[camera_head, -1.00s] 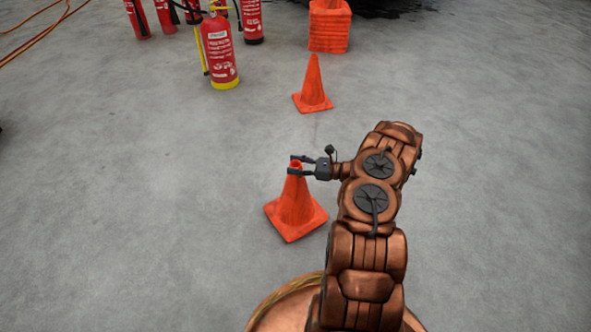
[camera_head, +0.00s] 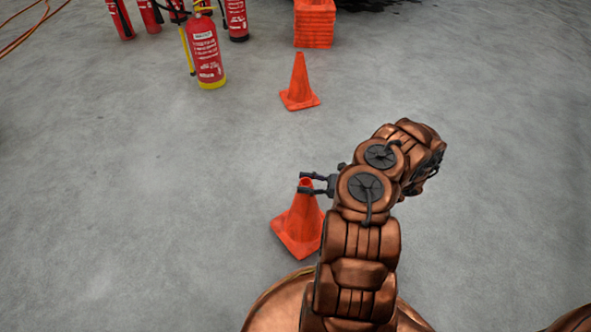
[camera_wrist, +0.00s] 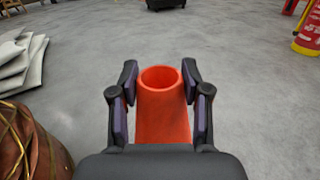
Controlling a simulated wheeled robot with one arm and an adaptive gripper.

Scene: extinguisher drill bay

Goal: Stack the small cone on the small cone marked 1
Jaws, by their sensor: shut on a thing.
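My gripper (camera_head: 304,184) is shut on the narrow top of an orange small cone (camera_head: 300,224), with one finger on each side. In the wrist view the held cone (camera_wrist: 163,110) sits upright between the fingers (camera_wrist: 160,88), its round open top facing up. I cannot tell whether its base touches the floor. A second orange small cone (camera_head: 299,85) stands upright on the floor farther ahead, apart from the held one. No number can be read on either cone.
A stack of orange square-sided pieces (camera_head: 315,24) stands behind the far cone. A red extinguisher with a yellow base (camera_head: 206,52) and several others stand at the back left. A yellow-orange cable (camera_head: 30,28) lies at far left. The floor on the right is clear.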

